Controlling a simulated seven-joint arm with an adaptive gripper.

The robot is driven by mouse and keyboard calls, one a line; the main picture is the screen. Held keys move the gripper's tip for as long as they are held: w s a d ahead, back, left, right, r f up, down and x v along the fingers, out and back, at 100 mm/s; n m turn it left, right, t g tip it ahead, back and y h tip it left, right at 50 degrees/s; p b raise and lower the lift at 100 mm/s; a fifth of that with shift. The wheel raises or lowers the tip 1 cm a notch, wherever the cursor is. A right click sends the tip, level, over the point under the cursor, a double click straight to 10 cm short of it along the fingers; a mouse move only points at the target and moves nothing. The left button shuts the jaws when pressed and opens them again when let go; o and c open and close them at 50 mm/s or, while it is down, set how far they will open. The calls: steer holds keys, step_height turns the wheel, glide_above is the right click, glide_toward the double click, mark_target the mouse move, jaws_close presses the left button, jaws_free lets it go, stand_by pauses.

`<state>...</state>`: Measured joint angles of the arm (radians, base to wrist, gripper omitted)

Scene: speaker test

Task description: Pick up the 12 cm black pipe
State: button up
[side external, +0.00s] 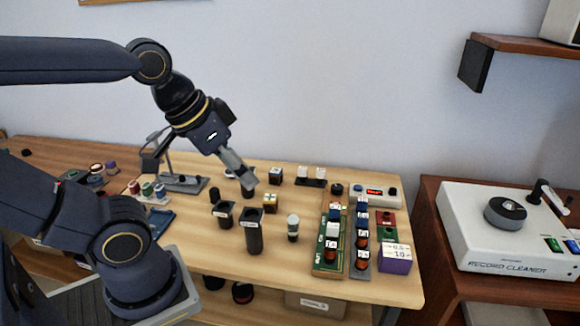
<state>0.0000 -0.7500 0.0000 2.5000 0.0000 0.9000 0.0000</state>
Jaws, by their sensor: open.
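Several black cylinders of different heights stand upright on the wooden table. The tallest black pipe (255,234) is near the table's front edge, in the middle of the view. A shorter, wider black cylinder (223,215) stands to its left. I cannot read lengths on them, so I cannot tell for sure which is 12 cm. My gripper (248,182) is open and points down and to the right, above and behind the tallest pipe. Its fingers overlap another dark cylinder (248,191) in the picture. I cannot tell whether they touch it.
A white-capped bottle (293,228) stands right of the tallest pipe. Green boards with components (329,240) and a purple box (395,261) fill the table's right end. A small lamp stand (181,184) and coloured spools (147,188) are at left. A record cleaner (510,230) sits on a separate cabinet.

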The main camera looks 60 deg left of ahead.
steer(key=shift+o, duration=1.2)
